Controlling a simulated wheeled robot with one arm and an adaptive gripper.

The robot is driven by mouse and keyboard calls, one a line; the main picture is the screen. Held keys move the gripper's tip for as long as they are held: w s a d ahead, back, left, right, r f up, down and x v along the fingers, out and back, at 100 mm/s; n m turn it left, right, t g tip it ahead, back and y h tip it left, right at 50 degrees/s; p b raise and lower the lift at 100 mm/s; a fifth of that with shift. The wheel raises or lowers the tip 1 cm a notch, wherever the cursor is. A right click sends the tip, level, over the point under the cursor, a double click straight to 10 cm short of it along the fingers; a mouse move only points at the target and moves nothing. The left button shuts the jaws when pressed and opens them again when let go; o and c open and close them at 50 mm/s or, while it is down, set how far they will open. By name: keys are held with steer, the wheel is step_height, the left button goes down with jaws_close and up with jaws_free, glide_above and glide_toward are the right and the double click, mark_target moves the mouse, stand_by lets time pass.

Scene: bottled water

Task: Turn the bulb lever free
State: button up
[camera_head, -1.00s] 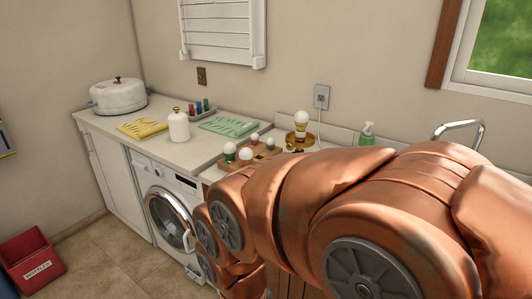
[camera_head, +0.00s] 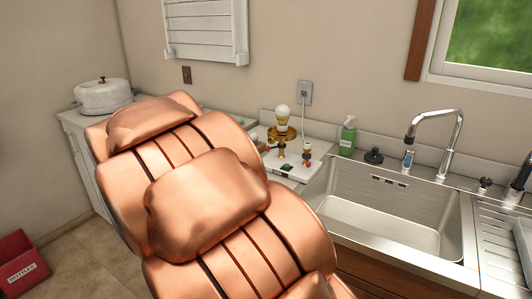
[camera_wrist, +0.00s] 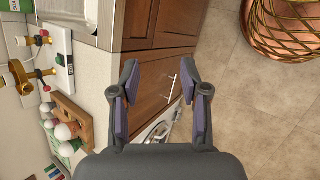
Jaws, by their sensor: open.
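A white bulb (camera_head: 283,112) sits upright on a brass stand (camera_head: 282,135) at the back of the counter. In front of it a white board (camera_head: 296,168) carries small brass fittings (camera_head: 306,154) with coloured parts. In the wrist view the board (camera_wrist: 62,64) and fittings (camera_wrist: 40,40) are at the left, beside the brass ring (camera_wrist: 20,76). I cannot tell which part is the lever. My gripper (camera_wrist: 158,84) is open and empty, over the cabinet front and floor, apart from the fittings. In the head view my arm hides it.
A wooden tray with several bulbs (camera_wrist: 62,130) lies on the counter near the board. A steel sink (camera_head: 385,215) with a tap (camera_head: 447,140) is at the right.

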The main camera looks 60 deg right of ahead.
steer(key=w+d+r+n+g+h+b, duration=0.15)
steer(key=w+d+n+h, duration=0.35)
steer(key=d, duration=0.8)
steer(key=n+t+h+b, duration=0.35)
steer(key=n+h, duration=0.25)
steer(key=n, duration=0.4)
glide_toward(267, 147)
steer(key=shift+s+d+f+b, duration=0.1)
steer(key=shift+d+f+b, duration=0.05)
steer(key=shift+d, duration=0.45)
steer(key=shift+d+f+b, duration=0.15)
steer(key=shift+d, duration=1.05)
steer(key=shift+s+d+p, duration=0.1)
steer(key=shift+d+p, duration=0.25)
steer(key=shift+d, duration=1.3)
steer(key=shift+s+d+p, duration=0.15)
steer(key=shift+d+p, duration=0.2)
steer(key=shift+d, duration=1.35)
jaws_close()
steer(key=shift+w+a, duration=0.1)
